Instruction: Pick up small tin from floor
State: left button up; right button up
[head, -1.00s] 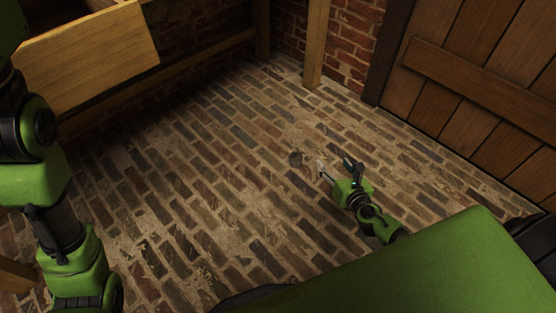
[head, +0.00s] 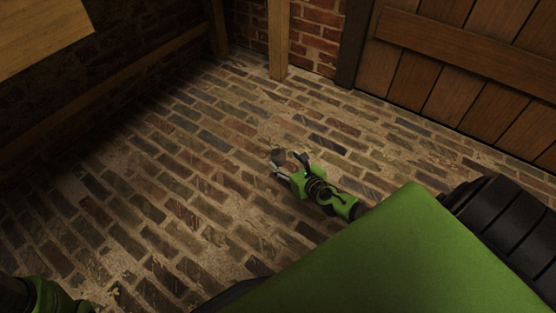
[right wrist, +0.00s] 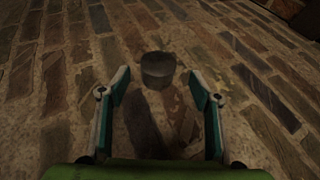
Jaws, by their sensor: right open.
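The small tin is a dark grey, short round can. In the right wrist view the tin (right wrist: 158,70) stands upright on the brick floor, just ahead of and centred between my right gripper's fingers. In the head view the tin (head: 278,155) is a small dark shape at the tips of my right gripper (head: 288,164). The right gripper (right wrist: 158,88) is open and empty, low over the floor, its two fingers spread either side of the line to the tin. My left gripper is out of view; only a piece of the left arm shows at the lower left.
The brick floor (head: 150,190) around the tin is clear. A wooden post (head: 278,40) and a brick wall (head: 315,35) stand behind, with a plank door (head: 480,60) at the right. A wooden panel (head: 40,30) is at the upper left.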

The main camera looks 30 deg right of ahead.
aim_at(279, 156)
jog(key=b+x, duration=0.1)
jog(key=x, duration=0.1)
jog(key=b+x, duration=0.2)
jog(key=x, duration=0.1)
jog(key=shift+w+a+f, duration=0.1)
jog(key=shift+a+f, duration=0.05)
jog(key=shift+f, duration=0.25)
jog(key=shift+w, duration=0.35)
jog(key=c, duration=1.2)
